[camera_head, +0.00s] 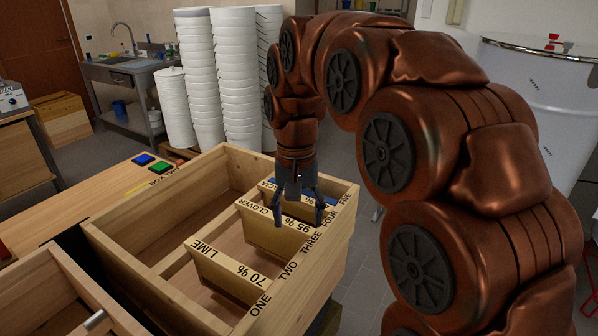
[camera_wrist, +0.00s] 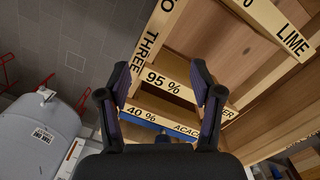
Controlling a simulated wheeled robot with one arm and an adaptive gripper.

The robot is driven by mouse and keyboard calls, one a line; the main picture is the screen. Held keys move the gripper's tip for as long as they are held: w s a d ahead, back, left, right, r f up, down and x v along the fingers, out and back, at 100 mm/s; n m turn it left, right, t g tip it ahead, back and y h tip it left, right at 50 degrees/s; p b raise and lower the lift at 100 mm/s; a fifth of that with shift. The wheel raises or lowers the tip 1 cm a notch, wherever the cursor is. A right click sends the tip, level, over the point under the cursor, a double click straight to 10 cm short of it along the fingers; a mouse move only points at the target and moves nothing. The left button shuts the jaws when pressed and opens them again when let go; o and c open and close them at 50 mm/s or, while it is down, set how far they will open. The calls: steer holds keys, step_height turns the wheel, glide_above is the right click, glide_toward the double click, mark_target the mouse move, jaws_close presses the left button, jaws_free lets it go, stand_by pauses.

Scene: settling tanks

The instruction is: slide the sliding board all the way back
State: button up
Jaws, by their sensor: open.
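A wooden box (camera_head: 110,262) is crossed by several boards beside the rim marks ONE to FIVE. The "70 % LIME" board (camera_head: 222,272) is nearest, by ONE and TWO; it also shows in the wrist view (camera_wrist: 270,22). The "95 % CLOVER" board (camera_head: 268,236) is near THREE. A "40 % ACACIA" board with a blue strip (camera_wrist: 152,118) is beyond it, partly hidden. I cannot tell which is the sliding board. My gripper (camera_head: 299,216) is open, fingers pointing down above the 95 % board. In the wrist view its fingers (camera_wrist: 162,72) straddle that label; contact is unclear.
A bench (camera_head: 100,205) with green and blue pads stands left of the box. Another wooden box (camera_head: 45,300) is at the lower left. White bucket stacks (camera_head: 235,80) stand behind. A white tank (camera_head: 540,110) stands at the right. Grey floor is clear between box and tank.

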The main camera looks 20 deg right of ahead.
steer(key=w+d+r+m, duration=0.1)
steer(key=w+d+m, duration=0.1)
steer(key=w, duration=0.3)
steer(key=w+d+r+m, duration=0.2)
steer(key=w+d, duration=0.1)
steer(key=w, duration=0.3)
steer(key=w+d+r+m+p, duration=0.1)
steer(key=w+d+m, duration=0.1)
steer(key=w, duration=0.4)
steer(key=shift+d+r+t, duration=0.25)
steer(key=shift+d+t, duration=0.15)
steer(key=shift+d, duration=0.1)
steer(key=shift+w+d, duration=0.3)
steer(key=shift+w, duration=0.1)
steer(key=shift+f+p, duration=1.25)
steer(key=shift+f, duration=2.7)
jaws_close()
